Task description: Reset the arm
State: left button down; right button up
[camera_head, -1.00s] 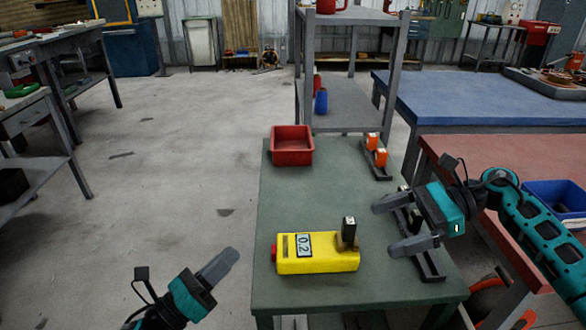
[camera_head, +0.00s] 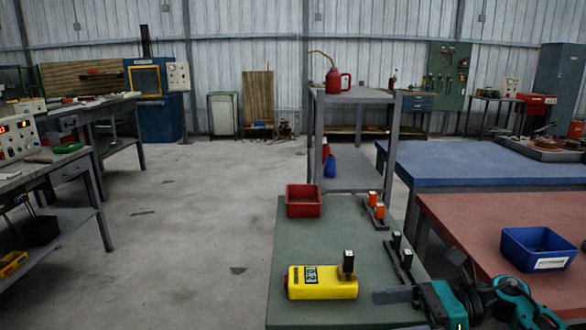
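My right gripper (camera_head: 388,314) is at the bottom edge of the head view, low over the front right of the green table (camera_head: 350,240). One grey finger shows, pointing left; the other is mostly cut off by the frame edge. My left gripper is out of view. On the green table a yellow device (camera_head: 322,285) with a small display lies to the left of my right gripper, apart from it, with a black block (camera_head: 347,262) upright on its right end.
A red bin (camera_head: 303,201) stands at the table's far left. Racks with orange blocks (camera_head: 380,210) and black blocks (camera_head: 396,241) are along its right side. A red table (camera_head: 480,215) with a blue bin (camera_head: 537,248) is at the right.

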pick_arm(q)
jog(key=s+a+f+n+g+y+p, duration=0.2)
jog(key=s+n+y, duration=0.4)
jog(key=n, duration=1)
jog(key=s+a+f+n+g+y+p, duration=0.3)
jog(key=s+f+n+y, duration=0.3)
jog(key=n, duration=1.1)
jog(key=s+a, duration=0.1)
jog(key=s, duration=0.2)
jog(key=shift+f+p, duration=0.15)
jog(key=shift+p, duration=0.15)
pick_arm(e)
jog(key=s+f+n+t+h, duration=0.9)
jog(key=s+f+n+h, duration=0.4)
jog(key=n, duration=1)
jog(key=s+f, duration=0.2)
jog(key=s, duration=0.1)
jog(key=shift+d+f+h, duration=0.3)
jog(key=shift+d, duration=0.05)
